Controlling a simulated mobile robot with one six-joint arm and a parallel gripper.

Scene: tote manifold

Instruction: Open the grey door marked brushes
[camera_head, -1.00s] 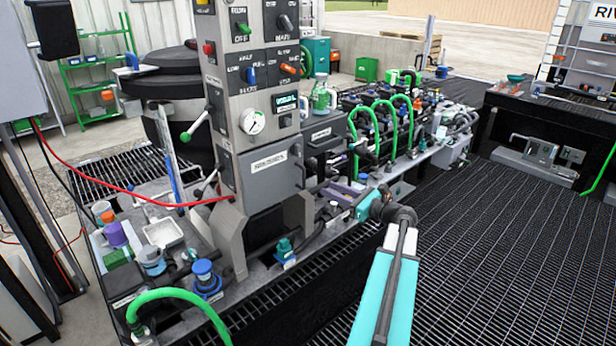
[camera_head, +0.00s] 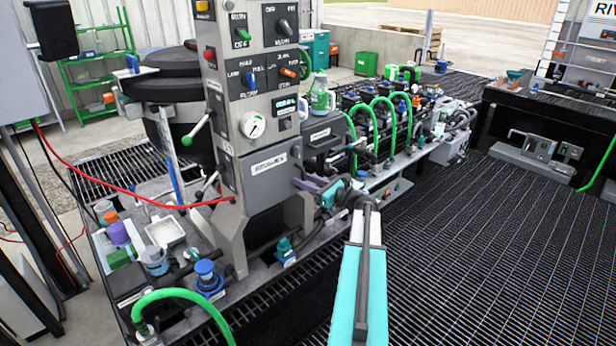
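The grey door (camera_head: 268,185) is on the lower front of the grey control column. It carries a white label (camera_head: 268,163), too small to read surely, and looks shut. A small dark part, perhaps its handle (camera_head: 296,153), shows at its upper right edge. My gripper (camera_head: 308,184), with purplish fingers, is just right of the door, at the height of its middle. It points left toward the door's right edge. Nothing shows held in it. The finger gap is too small to make out, and I cannot tell whether the fingers touch the door.
Above the door are a round gauge (camera_head: 252,125) and several switches. A red cable (camera_head: 150,200) crosses to the column from the left. Blue-capped fittings (camera_head: 205,272) and cups stand on the bench at left. Green hoses (camera_head: 385,110) rise behind my gripper. The grating at right is clear.

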